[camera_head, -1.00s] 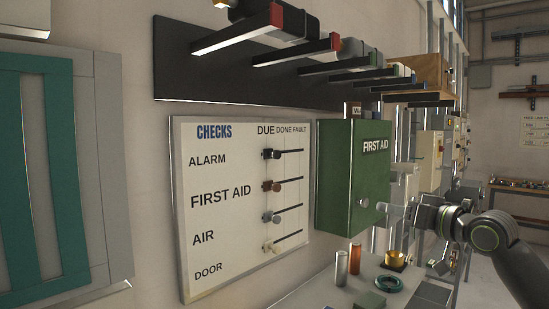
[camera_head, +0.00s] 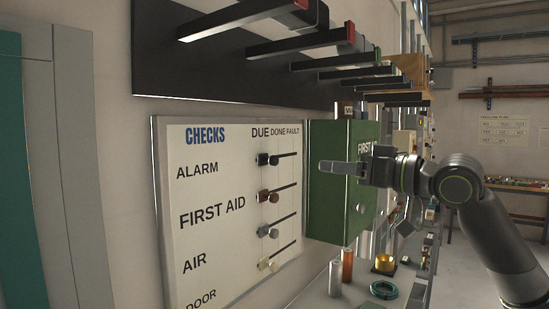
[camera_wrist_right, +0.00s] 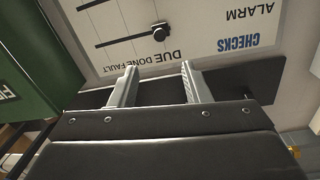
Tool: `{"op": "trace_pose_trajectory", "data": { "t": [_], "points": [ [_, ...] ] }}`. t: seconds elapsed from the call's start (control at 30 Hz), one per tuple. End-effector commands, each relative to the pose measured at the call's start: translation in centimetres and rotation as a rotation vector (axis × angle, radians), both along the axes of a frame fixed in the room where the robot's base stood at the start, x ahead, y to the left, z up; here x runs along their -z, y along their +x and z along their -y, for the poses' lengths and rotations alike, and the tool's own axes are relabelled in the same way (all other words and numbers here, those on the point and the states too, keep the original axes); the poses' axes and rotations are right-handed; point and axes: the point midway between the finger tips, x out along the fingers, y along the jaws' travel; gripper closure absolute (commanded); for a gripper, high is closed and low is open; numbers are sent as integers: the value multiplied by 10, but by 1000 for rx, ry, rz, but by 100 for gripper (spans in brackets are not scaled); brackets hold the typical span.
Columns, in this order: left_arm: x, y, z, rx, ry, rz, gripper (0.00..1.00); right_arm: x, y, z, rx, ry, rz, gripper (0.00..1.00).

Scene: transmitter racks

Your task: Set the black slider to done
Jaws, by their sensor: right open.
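The white CHECKS board (camera_head: 215,238) hangs on the wall in the head view, with columns DUE, DONE and FAULT. The black slider (camera_head: 273,160) is in the ALARM row, at the left end of its slot, under DUE. It also shows in the right wrist view (camera_wrist_right: 160,32), where the board appears upside down. My right gripper (camera_head: 326,167) is open and empty, to the right of the black slider and apart from it, in front of the green box. Its two fingers (camera_wrist_right: 158,70) stand apart in the wrist view, with the slider beyond their tips. My left gripper is not in view.
Brown (camera_head: 270,196), grey (camera_head: 271,231) and cream (camera_head: 272,266) sliders sit in the rows below. The green FIRST AID box (camera_head: 330,220) stands out from the wall to the right. A black rail with protruding bars (camera_head: 225,60) is above the board.

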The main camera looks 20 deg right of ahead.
Motion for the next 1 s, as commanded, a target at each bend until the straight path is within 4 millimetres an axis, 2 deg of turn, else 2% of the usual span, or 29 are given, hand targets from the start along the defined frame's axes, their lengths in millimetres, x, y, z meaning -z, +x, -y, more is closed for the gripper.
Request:
{"op": "trace_pose_trajectory", "data": {
  "t": [0.17,0.5,1.0],
  "points": [
    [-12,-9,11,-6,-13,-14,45,-4,19,-14,-5,6,0,57],
    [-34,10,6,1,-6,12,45,-3,58,-41,-4,4,-3,57],
    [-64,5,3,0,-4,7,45,-3,119,-80,-1,3,-2,57]
  ]
}}
